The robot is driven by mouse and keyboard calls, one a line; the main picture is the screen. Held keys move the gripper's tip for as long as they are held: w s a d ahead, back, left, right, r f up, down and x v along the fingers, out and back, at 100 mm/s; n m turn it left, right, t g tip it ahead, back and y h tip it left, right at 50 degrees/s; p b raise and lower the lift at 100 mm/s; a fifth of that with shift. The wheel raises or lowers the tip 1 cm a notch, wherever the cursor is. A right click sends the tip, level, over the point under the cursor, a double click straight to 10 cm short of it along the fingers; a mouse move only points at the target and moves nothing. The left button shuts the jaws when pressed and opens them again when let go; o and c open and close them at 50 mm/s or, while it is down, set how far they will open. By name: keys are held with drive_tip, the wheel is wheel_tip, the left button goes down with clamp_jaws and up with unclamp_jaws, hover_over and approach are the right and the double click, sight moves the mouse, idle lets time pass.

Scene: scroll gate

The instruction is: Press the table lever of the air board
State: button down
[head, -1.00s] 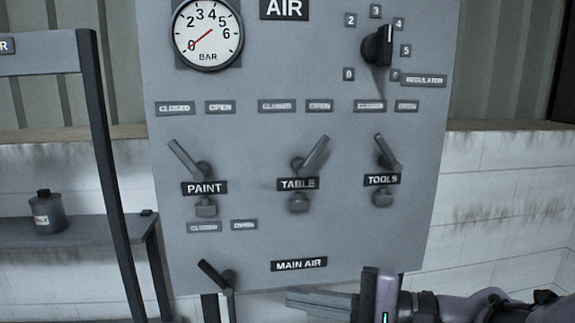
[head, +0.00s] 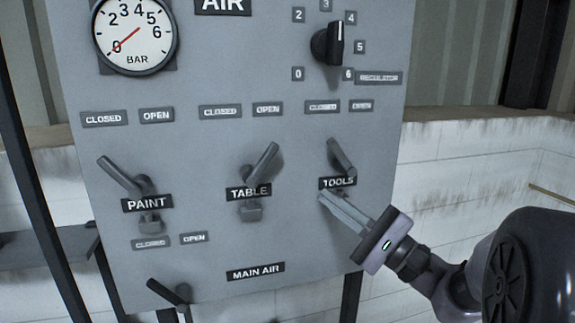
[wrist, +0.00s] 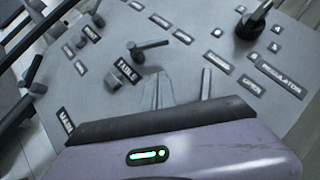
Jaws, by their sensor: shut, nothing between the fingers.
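The table lever (head: 264,164) is a dark grey handle above the TABLE label (head: 249,192) on the grey air board (head: 210,235). It leans up and right, towards its OPEN label (head: 267,109). It also shows in the wrist view (wrist: 153,46). My gripper (head: 322,199) is shut and empty, its tips just below the TOOLS label, to the right of and lower than the table lever. In the wrist view the fingers (wrist: 157,84) point towards the board, apart from the table lever. I cannot tell whether the tips touch the board.
The paint lever (head: 122,175) and tools lever (head: 341,158) lean up and left. The main air lever (head: 168,293) is at the lower left. A gauge (head: 135,35) reads 0 and a regulator knob (head: 328,43) sits top right. A dark frame (head: 32,195) stands left.

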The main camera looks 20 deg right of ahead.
sight(274, 154)
drive_tip(key=w+a+r+p, duration=0.1)
drive_tip(key=a, duration=0.1)
drive_tip(key=w+a+r+p, duration=0.1)
drive_tip(key=w+a+r, duration=0.1)
drive_tip(key=a, duration=0.1)
drive_tip(key=w+a+r+p, duration=0.1)
drive_tip(key=a+r, duration=0.1)
drive_tip(key=shift+w+a, duration=0.15)
drive_tip(key=shift+w, duration=0.25)
drive_tip(key=shift+r+n+g, duration=0.45)
drive_tip(key=shift+n+g, duration=0.15)
drive_tip(key=shift+n, duration=0.1)
drive_tip(key=r+n+g, duration=0.1)
drive_tip(key=a+n+g+h, duration=0.1)
drive_tip(key=n, duration=0.1)
drive_tip(key=a+r+n+g, duration=0.1)
drive_tip(key=n+g, duration=0.1)
drive_tip(key=shift+a+r+h, duration=0.25)
drive_tip(key=shift+r+h, duration=0.1)
drive_tip(key=shift+h, duration=0.05)
drive_tip(key=shift+a+r+n+g+h+p, duration=0.2)
drive_tip(key=shift+a+n+g+h, duration=0.4)
drive_tip(key=shift+a+n+h, duration=0.45)
drive_tip(key=shift+a+r+n+g+h+p, duration=0.1)
drive_tip(key=shift+a+r+n+g+h, duration=0.2)
drive_tip(key=shift+a+n+g+h, duration=0.55)
